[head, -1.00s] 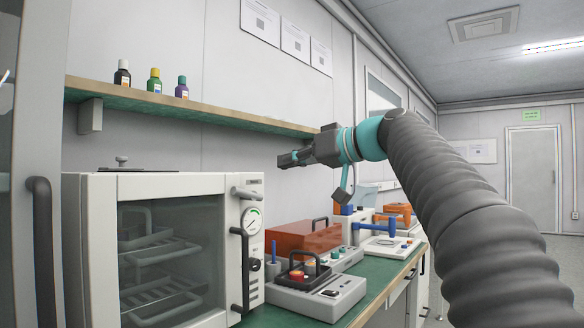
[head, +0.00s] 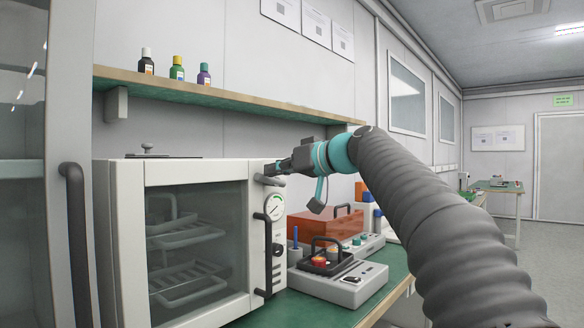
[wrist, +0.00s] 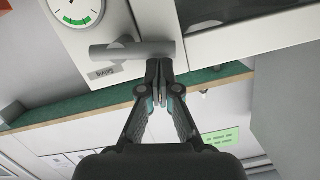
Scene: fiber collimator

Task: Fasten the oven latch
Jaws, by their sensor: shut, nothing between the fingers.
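The white oven (head: 126,235) stands on the bench at the left of the head view, its glass door (head: 197,245) closed against the body as far as I can see. The latch (head: 268,181) is a short grey bar at the top right of the oven front. It also shows in the wrist view (wrist: 115,50), with a small label beside it. My gripper (head: 272,169) is shut and empty. Its fingertips are right at the latch bar in the wrist view (wrist: 160,63); I cannot tell whether they touch it. The gripper partly covers one end of the bar.
A round gauge (head: 274,207) and a dark vertical handle (head: 264,255) are below the latch. A grey device with a black handle (head: 340,284) and an orange-lidded box (head: 325,229) stand on the green bench to the right. A shelf (head: 220,106) with several bottles runs above.

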